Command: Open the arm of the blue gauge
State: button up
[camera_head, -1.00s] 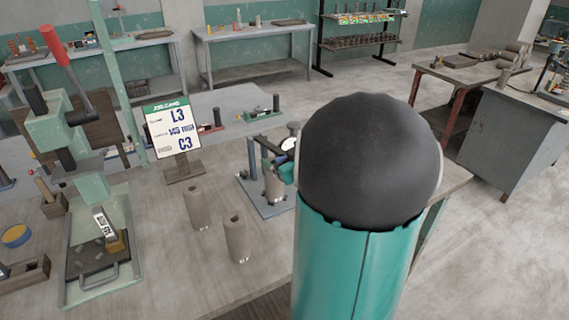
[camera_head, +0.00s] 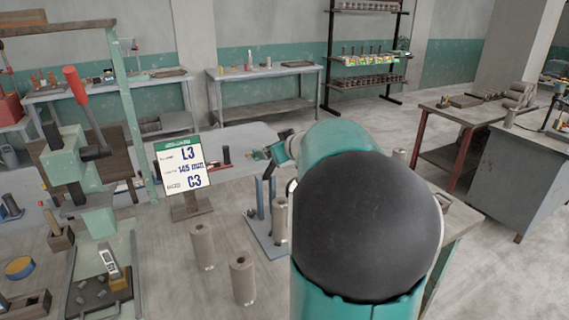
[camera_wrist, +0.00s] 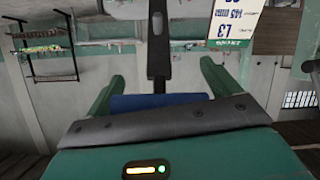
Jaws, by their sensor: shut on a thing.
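The blue gauge (camera_head: 267,246) stands on the bench, with a flat blue base and upright posts. A grey clay cylinder (camera_head: 280,222) stands upright on it. A small white part of its dial shows beside my arm, which hides the rest. My gripper (camera_head: 262,153) is above the gauge posts, partly hidden by my arm. In the wrist view its two green fingers (camera_wrist: 160,85) have a blue bar (camera_wrist: 145,102) between them, apparently the gauge's arm. A dark upright bar (camera_wrist: 158,50) shows beyond it. How the arm joins the gauge is hidden.
Two clay cylinders (camera_head: 202,247) (camera_head: 242,280) stand left of the gauge. A green press (camera_head: 65,155) with a red-handled lever is at left.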

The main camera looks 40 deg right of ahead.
jog(key=w, duration=0.1)
jog(key=w+r, duration=0.1)
jog(key=shift+w+d+r, duration=0.1)
jog(key=shift+w+d, duration=0.2)
jog(key=shift+d, duration=0.1)
jog(key=shift+w+d+r, duration=0.1)
jog(key=shift+w+d, duration=0.05)
jog(key=shift+w, duration=0.35)
jog(key=shift+f, duration=0.2)
dwell(0.6)
jog(key=o, duration=0.9)
jog(key=shift+o, duration=1.2)
jog(key=shift+w+d, duration=0.1)
jog(key=shift+w, duration=0.1)
jog(key=shift+s+r, duration=0.35)
jog(key=shift+s, duration=0.05)
jog(key=v, duration=1.3)
jog(key=shift+f, duration=0.1)
